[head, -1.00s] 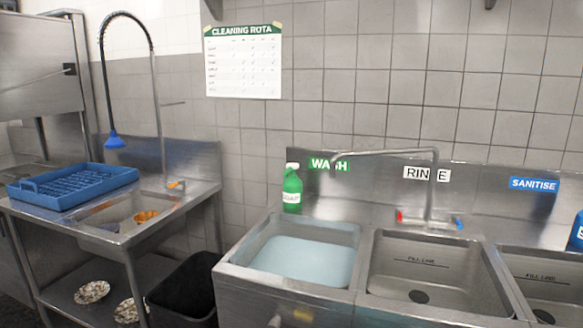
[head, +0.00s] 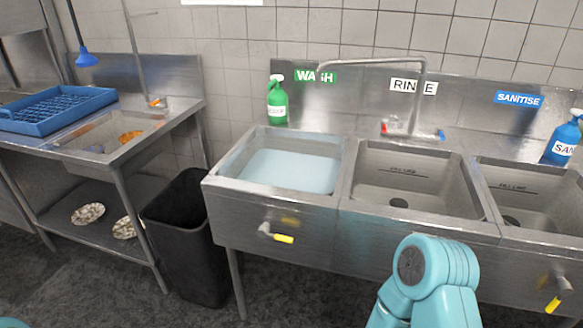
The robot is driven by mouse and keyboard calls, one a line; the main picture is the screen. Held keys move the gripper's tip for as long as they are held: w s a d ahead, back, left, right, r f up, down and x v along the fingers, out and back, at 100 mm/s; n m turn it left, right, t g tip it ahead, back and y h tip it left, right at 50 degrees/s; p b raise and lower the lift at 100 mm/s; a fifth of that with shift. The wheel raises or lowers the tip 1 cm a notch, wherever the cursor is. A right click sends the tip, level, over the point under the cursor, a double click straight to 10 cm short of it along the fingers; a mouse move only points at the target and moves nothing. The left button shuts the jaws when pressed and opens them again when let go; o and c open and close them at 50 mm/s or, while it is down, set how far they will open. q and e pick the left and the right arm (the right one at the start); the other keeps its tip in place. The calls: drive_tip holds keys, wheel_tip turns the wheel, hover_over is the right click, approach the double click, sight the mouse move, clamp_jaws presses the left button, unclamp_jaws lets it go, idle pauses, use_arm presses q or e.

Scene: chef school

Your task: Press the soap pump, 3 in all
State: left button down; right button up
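A green bottle with a white pump top (head: 277,103) stands upright on the back ledge of the sink unit, behind the left basin and left of the WASH sign. A blue bottle with a white top (head: 564,138) stands on the ledge at the far right, its label partly reading SAN. A turquoise link of my arm shows at the bottom right, in front of the sinks. A small turquoise piece shows at the bottom left corner. Neither of my grippers is in the picture, and nothing touches either bottle.
The wash basin (head: 285,170) holds pale blue water. The rinse basin (head: 410,178) and sanitise basin (head: 515,205) look empty. A tap (head: 421,95) arches over the ledge. A black bin (head: 182,225) stands left of the sinks. A blue rack (head: 55,110) sits on the left counter.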

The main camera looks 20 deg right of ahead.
drive_tip(key=shift+c, duration=0.3)
clamp_jaws()
idle(1.4)
